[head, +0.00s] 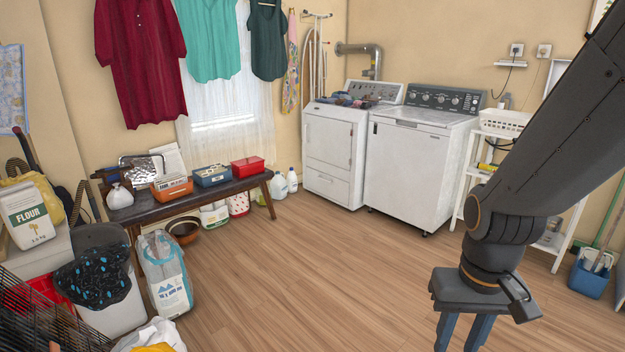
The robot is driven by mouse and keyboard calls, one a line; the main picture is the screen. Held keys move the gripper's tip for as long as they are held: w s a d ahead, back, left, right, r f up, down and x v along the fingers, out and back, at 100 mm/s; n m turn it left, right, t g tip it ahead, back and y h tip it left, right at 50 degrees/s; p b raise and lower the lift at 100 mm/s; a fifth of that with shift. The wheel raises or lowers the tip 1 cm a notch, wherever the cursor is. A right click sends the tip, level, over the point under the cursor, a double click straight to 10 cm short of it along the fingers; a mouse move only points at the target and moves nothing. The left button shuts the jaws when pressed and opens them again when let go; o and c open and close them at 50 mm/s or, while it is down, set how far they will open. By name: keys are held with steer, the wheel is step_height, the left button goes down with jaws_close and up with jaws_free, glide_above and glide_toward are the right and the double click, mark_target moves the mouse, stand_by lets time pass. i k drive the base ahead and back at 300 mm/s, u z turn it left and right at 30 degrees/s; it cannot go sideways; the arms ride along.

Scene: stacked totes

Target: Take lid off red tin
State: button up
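A red tin (247,168) sits at the right end of the dark wooden bench (150,205) by the wall. It is small in view, and I cannot make out its lid edge clearly. My gripper (463,336) hangs at the lower right, far from the tin, over the floor. Its two blue fingers point down with a gap between them, and nothing shows in the gap. The fingertips are cut off by the bottom edge of the picture.
On the bench, a blue box (212,175) and an orange box (172,187) stand left of the tin. Bottles (279,185) and other containers stand below and beside the bench. A bag (165,275) stands at its front left. The middle floor is clear.

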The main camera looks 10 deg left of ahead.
mark_target(251, 169)
steer(key=u, duration=0.05)
steer(key=i, duration=2.35)
steer(key=u, duration=1.05)
steer(key=i, duration=1.85)
steer(key=u, duration=1)
steer(key=i, duration=0.45)
steer(key=u, duration=0.05)
